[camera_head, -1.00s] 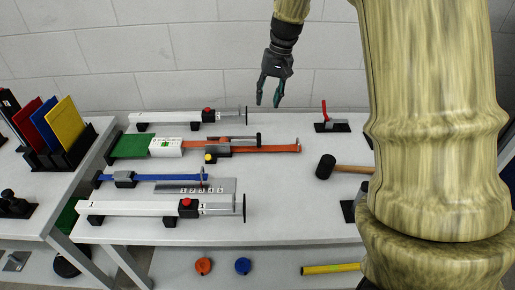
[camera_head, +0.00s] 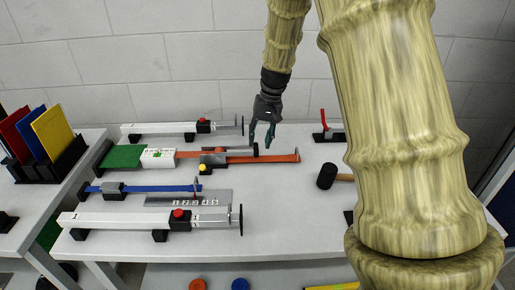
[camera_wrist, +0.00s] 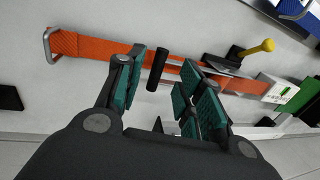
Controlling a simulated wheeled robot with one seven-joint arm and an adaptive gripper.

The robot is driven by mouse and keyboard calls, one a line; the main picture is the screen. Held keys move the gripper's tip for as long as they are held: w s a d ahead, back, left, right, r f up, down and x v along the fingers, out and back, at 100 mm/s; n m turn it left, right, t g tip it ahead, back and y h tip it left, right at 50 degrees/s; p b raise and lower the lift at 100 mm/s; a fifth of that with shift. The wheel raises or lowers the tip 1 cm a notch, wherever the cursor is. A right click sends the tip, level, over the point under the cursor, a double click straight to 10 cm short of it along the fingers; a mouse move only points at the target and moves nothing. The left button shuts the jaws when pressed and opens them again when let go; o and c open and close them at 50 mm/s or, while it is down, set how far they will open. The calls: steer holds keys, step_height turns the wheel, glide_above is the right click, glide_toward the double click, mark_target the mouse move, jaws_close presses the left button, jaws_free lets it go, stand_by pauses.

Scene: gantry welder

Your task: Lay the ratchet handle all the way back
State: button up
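The ratchet (camera_head: 214,158) sits on an orange strap (camera_head: 279,158) on the table. Its handle (camera_head: 238,152) points right along the strap and ends in a black grip; the grip also shows in the wrist view (camera_wrist: 157,70). My gripper (camera_head: 262,138) is open just above that end, fingers pointing down. In the wrist view the black grip appears between the two fingers (camera_wrist: 160,85), with a visible gap to each. Whether the fingertips reach down to its height I cannot tell. The yellow knob (camera_wrist: 260,48) is beside the ratchet body.
White clamp bars lie behind (camera_head: 160,129) and in front (camera_head: 130,219). A blue strap (camera_head: 150,189) lies between. A mallet (camera_head: 327,176) and a red-levered clamp (camera_head: 325,130) stand to the right. The table between strap and mallet is clear.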

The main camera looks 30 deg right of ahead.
mark_target(257, 151)
steer(key=shift+w+a+f, duration=0.1)
steer(key=shift+a+f, duration=0.1)
steer(key=shift+f, duration=0.95)
steer(key=shift+w+a+f, duration=0.1)
steer(key=shift+a+f, duration=0.1)
steer(key=shift+f, duration=0.95)
steer(key=shift+c, duration=0.2)
jaws_close()
